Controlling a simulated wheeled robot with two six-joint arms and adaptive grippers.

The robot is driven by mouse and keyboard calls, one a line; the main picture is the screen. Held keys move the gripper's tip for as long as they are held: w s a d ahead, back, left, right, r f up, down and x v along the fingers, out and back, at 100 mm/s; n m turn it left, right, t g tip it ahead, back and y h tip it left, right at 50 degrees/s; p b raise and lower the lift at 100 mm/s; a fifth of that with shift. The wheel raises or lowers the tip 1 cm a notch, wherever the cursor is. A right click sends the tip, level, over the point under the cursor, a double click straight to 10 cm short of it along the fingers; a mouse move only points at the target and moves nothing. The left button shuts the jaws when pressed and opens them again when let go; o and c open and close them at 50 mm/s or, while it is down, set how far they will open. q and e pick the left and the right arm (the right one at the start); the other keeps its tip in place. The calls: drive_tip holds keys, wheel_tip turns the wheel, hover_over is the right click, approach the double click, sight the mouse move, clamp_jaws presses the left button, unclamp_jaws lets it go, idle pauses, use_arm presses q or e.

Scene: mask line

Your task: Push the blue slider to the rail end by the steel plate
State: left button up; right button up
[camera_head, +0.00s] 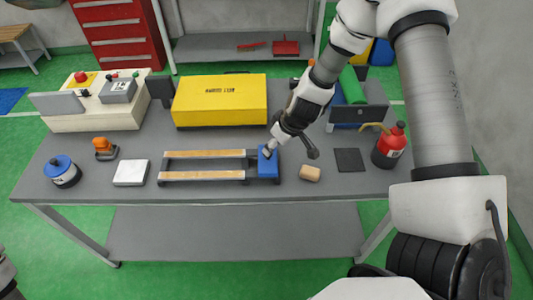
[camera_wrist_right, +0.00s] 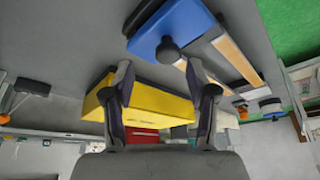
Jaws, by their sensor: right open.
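The blue slider (camera_head: 268,163) sits at the right end of a rail unit with two wood-topped rails (camera_head: 205,175). In the right wrist view the slider (camera_wrist_right: 180,22) has a black round knob (camera_wrist_right: 168,49). My right gripper (camera_head: 269,152) is at the slider, its tips partly hidden by the arm. In the right wrist view its fingers (camera_wrist_right: 160,72) are apart, with the knob showing between and beyond the tips; I cannot tell whether they touch it. A pale, light-grey square plate (camera_head: 131,172) lies off the rails' left end.
A yellow case (camera_head: 220,100) stands behind the rails. A wooden block (camera_head: 310,173), a dark square pad (camera_head: 349,160) and a red bottle (camera_head: 389,146) are to the right. A blue-lidded jar (camera_head: 62,170) and an orange item (camera_head: 104,147) are left. The table front is clear.

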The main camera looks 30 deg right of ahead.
drive_tip(key=f, duration=0.1)
drive_tip(key=w+a+f+b, duration=0.1)
drive_tip(key=a+f+b, duration=0.1)
drive_tip(key=shift+w+f, duration=0.2)
drive_tip(key=shift+w, duration=0.05)
drive_tip(key=shift+d, duration=0.5)
drive_tip(key=shift+a, duration=0.25)
drive_tip(key=c, duration=1.1)
use_arm(q)
drive_tip(key=f, duration=0.2)
drive_tip(key=a+f, duration=0.1)
drive_tip(key=shift+f, duration=0.4)
